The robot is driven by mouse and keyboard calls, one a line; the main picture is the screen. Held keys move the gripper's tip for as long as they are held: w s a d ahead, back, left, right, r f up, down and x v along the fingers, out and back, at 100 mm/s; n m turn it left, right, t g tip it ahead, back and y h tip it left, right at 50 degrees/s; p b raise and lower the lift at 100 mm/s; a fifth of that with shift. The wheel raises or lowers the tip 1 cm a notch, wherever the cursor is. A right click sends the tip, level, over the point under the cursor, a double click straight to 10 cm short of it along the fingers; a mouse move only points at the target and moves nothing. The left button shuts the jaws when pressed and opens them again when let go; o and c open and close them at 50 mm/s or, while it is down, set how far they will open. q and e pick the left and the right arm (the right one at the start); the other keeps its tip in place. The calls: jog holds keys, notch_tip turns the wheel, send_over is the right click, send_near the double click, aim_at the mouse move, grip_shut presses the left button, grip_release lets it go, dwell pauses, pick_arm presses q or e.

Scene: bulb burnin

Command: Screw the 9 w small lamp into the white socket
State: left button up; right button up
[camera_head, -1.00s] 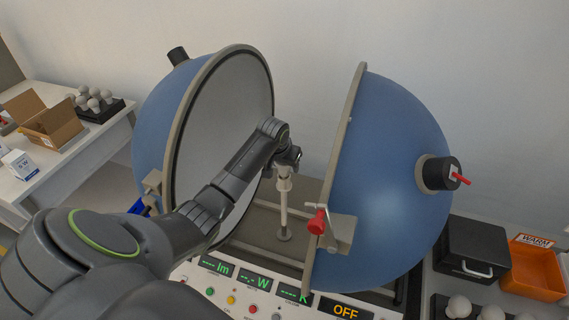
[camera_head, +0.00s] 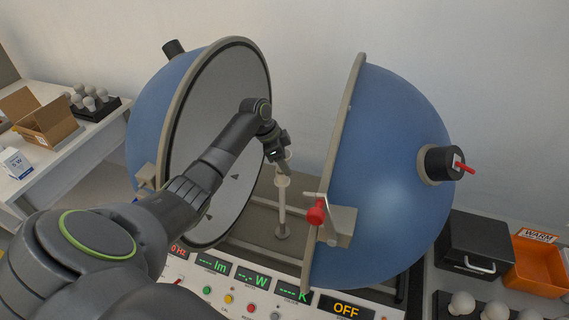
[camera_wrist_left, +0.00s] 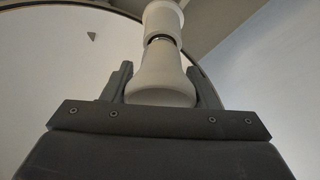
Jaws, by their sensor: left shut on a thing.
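My left gripper (camera_head: 281,157) is between the two halves of the open blue sphere (camera_head: 385,170), above the central post. It is shut on a small white lamp (camera_wrist_left: 162,80), whose wide round end sits between the fingers in the left wrist view. The white socket (camera_head: 283,181) tops the upright post. In the left wrist view the socket (camera_wrist_left: 163,18) is in line with the lamp's narrow end, with a thin metallic band showing where they meet. I cannot tell how far the lamp's base is inside. My right gripper is out of view.
The sphere's left half (camera_head: 150,115) and right half stand close on either side of my arm. A red-knobbed latch (camera_head: 317,214) sticks out at the right rim. A control panel (camera_head: 250,290) lies in front. Bulb trays, boxes and an orange bin (camera_head: 537,265) stand at the sides.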

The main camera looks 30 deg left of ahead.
pick_arm(q)
jog(key=m+b, duration=0.1)
jog(key=m+g+b, duration=0.1)
jog(key=m, duration=0.1)
jog(key=shift+s+f+h, duration=0.1)
jog(key=shift+f+h, duration=0.2)
jog(key=shift+f, duration=0.1)
jog(key=shift+s+d+r+m+g+b, duration=0.1)
jog(key=shift+r+m+g+b, duration=0.1)
jog(key=shift+m+g+b, duration=0.55)
jog(key=o, duration=0.9)
jog(key=shift+r+m+t, duration=0.1)
jog(key=shift+m+t, duration=0.15)
jog(key=shift+m, duration=0.1)
jog(key=shift+c, duration=0.2)
